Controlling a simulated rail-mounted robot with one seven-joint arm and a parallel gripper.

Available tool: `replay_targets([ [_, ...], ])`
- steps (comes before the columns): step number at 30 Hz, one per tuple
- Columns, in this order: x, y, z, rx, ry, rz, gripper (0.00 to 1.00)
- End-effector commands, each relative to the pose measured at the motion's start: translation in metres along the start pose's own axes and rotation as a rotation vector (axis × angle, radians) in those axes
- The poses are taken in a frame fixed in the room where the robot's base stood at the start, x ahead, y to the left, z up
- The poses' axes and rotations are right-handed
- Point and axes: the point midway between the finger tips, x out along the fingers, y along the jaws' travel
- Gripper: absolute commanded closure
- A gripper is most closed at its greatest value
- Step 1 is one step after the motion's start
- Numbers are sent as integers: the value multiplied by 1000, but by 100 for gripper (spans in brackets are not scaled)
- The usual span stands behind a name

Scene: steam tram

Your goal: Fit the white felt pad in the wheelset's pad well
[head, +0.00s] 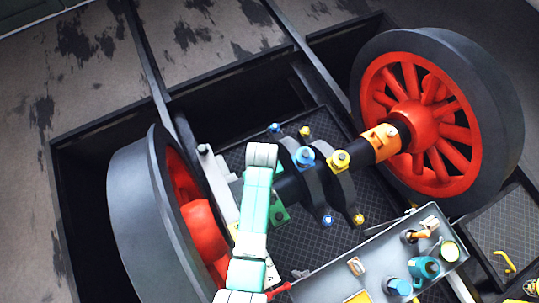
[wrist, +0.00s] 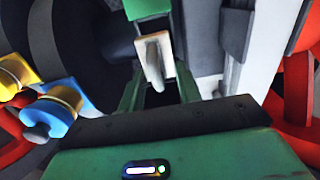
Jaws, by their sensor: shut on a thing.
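My gripper (wrist: 157,80) is shut on a pale cream-white piece, the felt pad (wrist: 153,62), with a grey raised part on its face. The pad is between the green fingers, close to the dark axle. A green housing (wrist: 147,8) sits just beyond it in the wrist view. The wheelset's red-spoked right wheel (head: 418,115) and left wheel (head: 135,215) stand over the pit, joined by the dark axle (head: 355,153). In the head view my mint arm covers the axle's left end. The pad well cannot be made out, and I cannot tell whether the pad touches anything.
Blue (head: 305,157) and yellow (head: 339,160) fittings stand on the axle's middle, close to the gripper's left in the wrist view. A pale upright frame (head: 214,172) runs beside the left wheel. A grey tray (head: 320,283) with several small parts stands in front.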

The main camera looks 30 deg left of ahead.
Motion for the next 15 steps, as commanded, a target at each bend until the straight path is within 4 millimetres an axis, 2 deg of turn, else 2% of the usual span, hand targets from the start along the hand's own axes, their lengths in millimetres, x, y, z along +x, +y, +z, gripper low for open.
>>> replay_targets([
  [7, 11, 0, 0, 3, 0, 0, 84],
  [15, 33, 0, 0, 4, -1, -1, 84],
])
